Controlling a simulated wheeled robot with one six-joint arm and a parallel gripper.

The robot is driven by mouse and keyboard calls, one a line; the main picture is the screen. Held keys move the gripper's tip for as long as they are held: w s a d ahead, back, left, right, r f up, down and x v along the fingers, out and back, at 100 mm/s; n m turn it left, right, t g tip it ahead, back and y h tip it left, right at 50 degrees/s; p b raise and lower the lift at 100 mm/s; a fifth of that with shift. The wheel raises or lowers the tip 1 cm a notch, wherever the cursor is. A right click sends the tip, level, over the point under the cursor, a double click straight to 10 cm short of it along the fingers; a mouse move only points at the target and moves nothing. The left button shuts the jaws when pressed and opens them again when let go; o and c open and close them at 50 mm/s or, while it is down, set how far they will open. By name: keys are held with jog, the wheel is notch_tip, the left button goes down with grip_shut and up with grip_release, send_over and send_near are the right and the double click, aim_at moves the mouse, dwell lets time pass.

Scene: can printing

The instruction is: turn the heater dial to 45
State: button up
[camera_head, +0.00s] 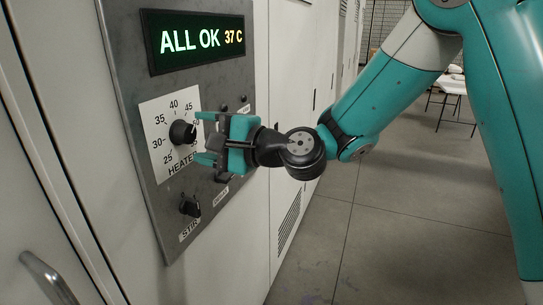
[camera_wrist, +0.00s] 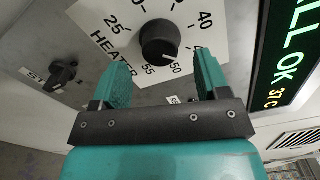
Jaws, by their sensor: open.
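My gripper (camera_head: 202,137) is open and empty, just in front of the dial. In the wrist view its two teal fingers (camera_wrist: 162,62) stand on either side of the dial's near edge. I cannot tell if they touch it. In the head view one finger partly covers the upper right of the scale.
The display (camera_head: 200,39) above reads ALL OK 37 C. A black STIR knob (camera_head: 190,206) sits below the dial. Small dark buttons (camera_head: 243,99) are right of the plate. A metal handle (camera_head: 48,277) is at lower left. Open floor (camera_head: 400,235) lies to the right.

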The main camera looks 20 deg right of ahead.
jog(key=b+v, duration=0.5)
jog(key=v, duration=0.9)
jog(key=shift+s, duration=0.15)
jog(key=s+a+f+n+g+h, duration=0.3)
jog(key=s+a+f+n+g, duration=0.2)
jog(key=s+f+n+g, duration=0.35)
jog(key=s+d+f+n+g+h, duration=0.2)
jog(key=s+d+f+n+h, duration=0.1)
jog(key=s+d+n+h, duration=0.3)
jog(key=s+n+h, duration=0.1)
jog(key=s+n, duration=0.1)
jog(key=n, duration=0.1)
jog(key=shift+s+d+f, duration=0.25)
jog(key=shift+s+f, duration=0.1)
jog(key=shift+s, duration=0.05)
jog(key=shift+g, duration=0.25)
